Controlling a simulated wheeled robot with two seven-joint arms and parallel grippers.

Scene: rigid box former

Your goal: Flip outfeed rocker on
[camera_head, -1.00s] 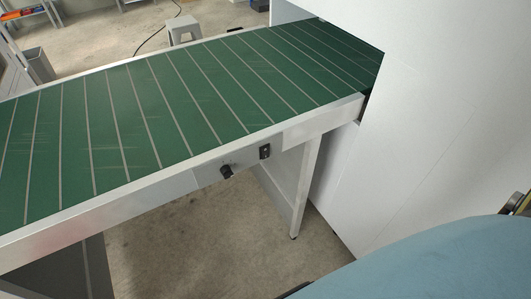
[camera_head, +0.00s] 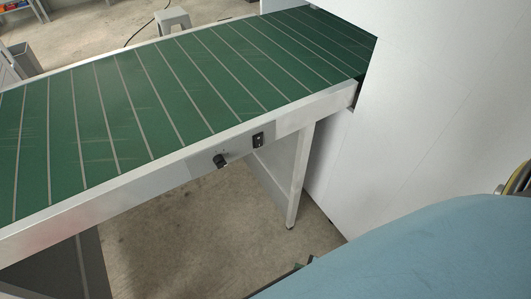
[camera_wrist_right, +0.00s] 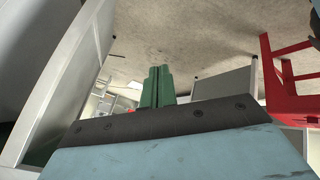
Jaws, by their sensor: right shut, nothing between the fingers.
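The outfeed rocker (camera_head: 258,140) is a small black switch on the front side rail of the green conveyor (camera_head: 150,95). A black knob (camera_head: 220,160) sits left of it on the same panel. Which way the rocker is tipped is too small to tell. My right gripper (camera_head: 304,264) shows only as a small green tip at the bottom edge, below and to the right of the rocker and apart from it. In the right wrist view its green fingers (camera_wrist_right: 157,87) are together, with nothing between them. My left gripper is not in view.
A white machine wall (camera_head: 435,110) stands at the right end of the conveyor. A conveyor leg (camera_head: 300,175) stands below the rail, right of the rocker. Open floor (camera_head: 190,235) lies in front. The right wrist view shows a red frame (camera_wrist_right: 285,75) at right.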

